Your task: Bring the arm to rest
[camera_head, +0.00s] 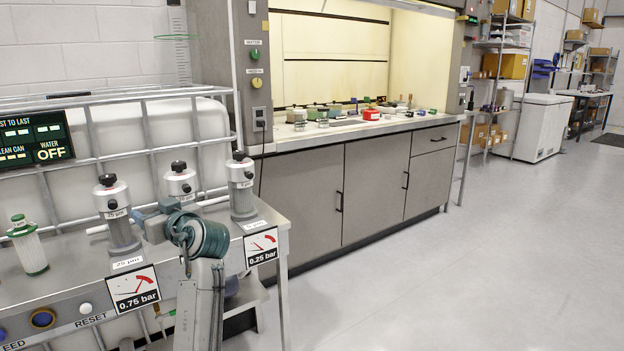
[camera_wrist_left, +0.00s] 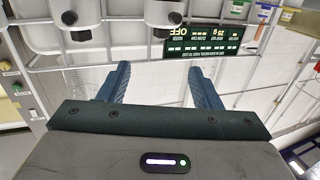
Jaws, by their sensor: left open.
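My left arm rises from the bottom of the head view, and its wrist is bent over the front of the metal bench. My left gripper (camera_head: 150,218) is near the filter housings, partly hidden behind its own wrist. In the left wrist view the two blue fingers of the gripper (camera_wrist_left: 158,80) stand wide apart with nothing between them. The left filter housing (camera_head: 118,215), the middle one (camera_head: 182,182) and the right one (camera_head: 242,188) stand upright with black knobs on top. My right gripper is not in view.
A green-capped filter cartridge (camera_head: 28,245) stands at the bench's left. Gauge plates (camera_head: 133,290) hang on the bench (camera_head: 60,290) front. Behind are a caged white tank (camera_head: 150,130) and a display reading OFF (camera_head: 35,140). A fume hood cabinet (camera_head: 300,200) stands right; the floor (camera_head: 450,290) is clear.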

